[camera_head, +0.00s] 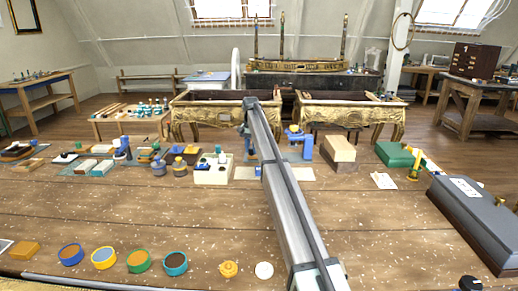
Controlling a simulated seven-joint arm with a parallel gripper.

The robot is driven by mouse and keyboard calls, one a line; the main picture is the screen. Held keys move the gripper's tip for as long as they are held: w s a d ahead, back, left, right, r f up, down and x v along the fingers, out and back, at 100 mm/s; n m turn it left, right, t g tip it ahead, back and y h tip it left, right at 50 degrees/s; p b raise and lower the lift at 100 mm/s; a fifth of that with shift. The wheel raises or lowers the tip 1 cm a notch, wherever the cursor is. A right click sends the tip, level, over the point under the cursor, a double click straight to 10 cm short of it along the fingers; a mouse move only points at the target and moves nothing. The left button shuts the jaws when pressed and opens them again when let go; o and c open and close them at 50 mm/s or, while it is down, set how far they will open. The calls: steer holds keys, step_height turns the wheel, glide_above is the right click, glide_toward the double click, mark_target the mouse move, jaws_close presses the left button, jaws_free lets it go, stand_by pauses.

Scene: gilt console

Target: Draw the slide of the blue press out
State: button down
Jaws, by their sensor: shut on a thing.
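The blue press (301,143) stands on a pale mat (292,174) near the middle of the bench's far side. Its upright body shows just right of my arm, which hides the part to the left. My arm runs from the bottom right up to the far middle. My gripper (249,148) hangs from its far end, at the left of the press, low over the mat. It is shut on a part at the press's left side, which appears to be the slide. My arm hides most of the fingers and this part, so how far the slide stands out cannot be seen.
A cream holder block (212,170) stands close left of my gripper. A wooden block (339,150) and a green box (394,154) stand right of the press. A long grey case (475,220) lies at right. Several round tins line the front left; the middle of the bench is mostly clear.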

steer(key=shift+a, duration=0.3)
steer(key=c, duration=1.2)
jaws_free()
steer(key=o, duration=0.3)
steer(key=shift+d, duration=0.1)
step_height(320, 180, up, 14)
steer(key=shift+f, duration=0.1)
